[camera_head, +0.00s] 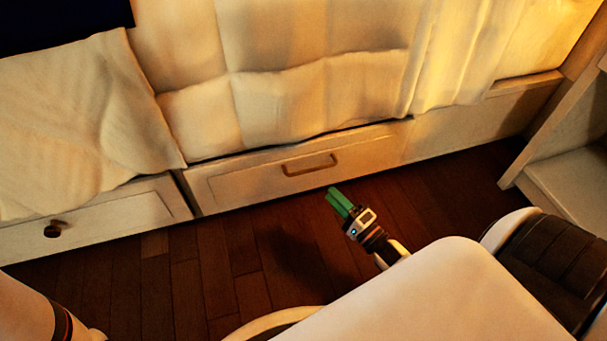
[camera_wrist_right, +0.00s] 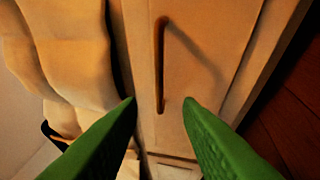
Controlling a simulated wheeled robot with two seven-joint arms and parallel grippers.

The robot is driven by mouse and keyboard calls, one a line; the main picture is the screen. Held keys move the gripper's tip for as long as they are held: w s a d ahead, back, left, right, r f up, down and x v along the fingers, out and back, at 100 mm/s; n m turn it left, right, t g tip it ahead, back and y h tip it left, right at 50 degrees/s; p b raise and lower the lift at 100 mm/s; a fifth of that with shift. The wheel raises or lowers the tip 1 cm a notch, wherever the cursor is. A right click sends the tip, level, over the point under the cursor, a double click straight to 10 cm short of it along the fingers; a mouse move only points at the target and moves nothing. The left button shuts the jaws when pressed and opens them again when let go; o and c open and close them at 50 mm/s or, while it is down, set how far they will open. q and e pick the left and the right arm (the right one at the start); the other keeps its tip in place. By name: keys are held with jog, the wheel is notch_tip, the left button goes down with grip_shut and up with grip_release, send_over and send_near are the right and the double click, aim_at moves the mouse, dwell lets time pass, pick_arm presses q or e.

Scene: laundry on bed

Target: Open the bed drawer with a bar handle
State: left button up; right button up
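The bed drawer (camera_head: 240,186) has a pale front with a brown bar handle (camera_head: 311,171) at its middle, and it looks closed flush with the bed base. My right gripper (camera_head: 333,194) has green fingers and is in front of the drawer, just below and right of the handle, apart from it. In the right wrist view the fingers (camera_wrist_right: 160,103) are spread with nothing between them. There the bar handle (camera_wrist_right: 159,70) stands upright in the picture, its lower end near the gap between the fingertips. My left gripper is out of view; only part of my left arm shows.
A second drawer (camera_head: 110,222) with a round dark knob (camera_head: 54,229) is at the left. A cream blanket (camera_head: 300,95) hangs over the bed edge above the drawers. A pale shelf unit (camera_head: 570,180) stands at the right. The dark wooden floor (camera_head: 225,265) in front is clear.

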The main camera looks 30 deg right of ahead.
aim_at(308, 170)
jog(key=shift+b+x, duration=2.35)
jog(key=shift+x, duration=3.15)
jog(key=shift+f, duration=0.1)
jog(key=shift+c, duration=0.3)
grip_shut()
